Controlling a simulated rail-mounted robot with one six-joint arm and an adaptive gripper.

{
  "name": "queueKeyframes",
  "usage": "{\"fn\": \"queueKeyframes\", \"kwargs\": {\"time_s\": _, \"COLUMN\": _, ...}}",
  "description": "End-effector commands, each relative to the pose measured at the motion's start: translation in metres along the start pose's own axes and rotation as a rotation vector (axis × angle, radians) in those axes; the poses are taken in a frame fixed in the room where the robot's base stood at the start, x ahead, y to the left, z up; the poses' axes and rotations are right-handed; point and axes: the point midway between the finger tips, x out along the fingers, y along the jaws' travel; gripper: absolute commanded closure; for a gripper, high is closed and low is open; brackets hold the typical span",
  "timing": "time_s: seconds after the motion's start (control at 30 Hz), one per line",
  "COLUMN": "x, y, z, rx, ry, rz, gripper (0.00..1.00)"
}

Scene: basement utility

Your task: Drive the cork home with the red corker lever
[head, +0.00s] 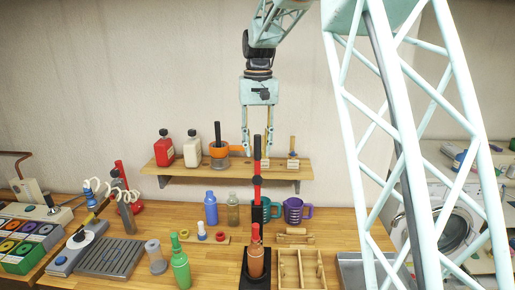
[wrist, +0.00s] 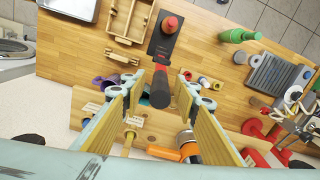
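The corker stands at the bench front, with a black base (head: 247,281) and an upright red lever (head: 257,190) topped by a black handle (head: 257,148). A reddish-brown bottle (head: 256,263) stands in it; the cork cannot be made out. My gripper (head: 257,152) points down at the lever top, fingers apart on either side of the handle. In the wrist view the black handle (wrist: 159,92) shows between the open fingers (wrist: 160,80), with a visible gap on each side. The base (wrist: 160,45) and bottle (wrist: 170,23) lie beyond it.
A wall shelf (head: 170,169) with red and white jugs and an orange-banded pot is behind the gripper. A green bottle (head: 180,264), blue bottle (head: 211,208), teal mug (head: 262,211), purple mug (head: 295,210) and wooden tray (head: 281,268) surround the corker.

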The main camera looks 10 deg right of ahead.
Motion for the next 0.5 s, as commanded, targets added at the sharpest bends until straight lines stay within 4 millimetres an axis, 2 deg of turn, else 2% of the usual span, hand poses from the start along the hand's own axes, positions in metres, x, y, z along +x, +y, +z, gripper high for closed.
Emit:
{"fn": "queueKeyframes", "kwargs": {"time_s": 0.33, "x": 0.0015, "y": 0.0001, "z": 0.0002, "rx": 0.000, "ry": 0.000, "rz": 0.000, "gripper": 0.73}}
{"fn": "queueKeyframes", "kwargs": {"time_s": 0.5, "x": 0.0014, "y": 0.0001, "z": 0.0002, "rx": 0.000, "ry": 0.000, "rz": 0.000, "gripper": 0.88}}
